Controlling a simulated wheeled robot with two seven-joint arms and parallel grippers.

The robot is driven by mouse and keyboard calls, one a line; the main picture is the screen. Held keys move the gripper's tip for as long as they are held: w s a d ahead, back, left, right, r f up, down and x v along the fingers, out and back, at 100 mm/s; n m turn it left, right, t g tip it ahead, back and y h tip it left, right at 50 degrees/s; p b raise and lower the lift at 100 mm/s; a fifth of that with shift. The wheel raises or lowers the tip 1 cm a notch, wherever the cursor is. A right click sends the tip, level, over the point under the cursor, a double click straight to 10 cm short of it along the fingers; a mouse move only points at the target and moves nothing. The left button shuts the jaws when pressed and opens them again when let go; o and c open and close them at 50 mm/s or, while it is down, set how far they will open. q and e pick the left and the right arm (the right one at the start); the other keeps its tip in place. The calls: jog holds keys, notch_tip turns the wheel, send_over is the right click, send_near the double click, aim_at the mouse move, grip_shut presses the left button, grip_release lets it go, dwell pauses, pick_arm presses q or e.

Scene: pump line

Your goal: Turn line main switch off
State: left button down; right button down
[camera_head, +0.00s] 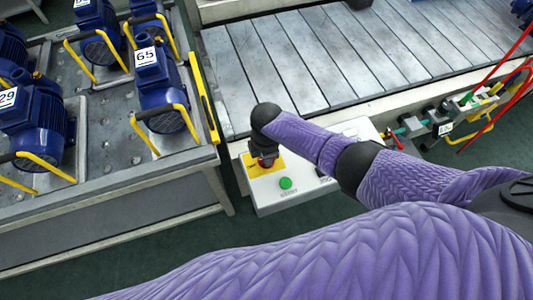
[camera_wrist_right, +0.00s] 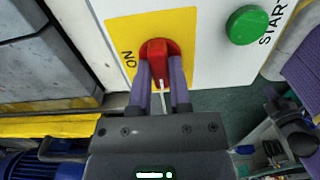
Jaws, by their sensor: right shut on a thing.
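The line main switch is a red rotary handle (camera_wrist_right: 160,48) on a yellow plate (camera_wrist_right: 115,30), with the word ON beside it at the left in the right wrist view. My right gripper (camera_wrist_right: 161,84) has a finger on each side of the red handle and is shut on it. In the head view this gripper (camera_head: 266,160) points down over the yellow plate (camera_head: 251,170) on the white control box (camera_head: 285,198), and it hides most of the handle. Which position the handle points to is not clear. My left gripper is not in view.
A green START button (camera_head: 285,183) sits close beside the switch. A slatted conveyor (camera_head: 300,60) runs behind the box. At left, a perforated metal table (camera_head: 110,160) bears several blue pumps (camera_head: 160,85) with yellow handles. Red and green lines with valves (camera_head: 440,120) are at right.

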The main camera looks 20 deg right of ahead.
dwell(0.3)
jog(key=c, duration=1)
grip_release()
jog(key=o, duration=0.4)
jog(key=shift+o, duration=0.2)
jog(key=shift+r, duration=0.1)
notch_tip(320, 180, up, 9)
jog(key=p, duration=0.5)
jog(key=shift+r, duration=0.4)
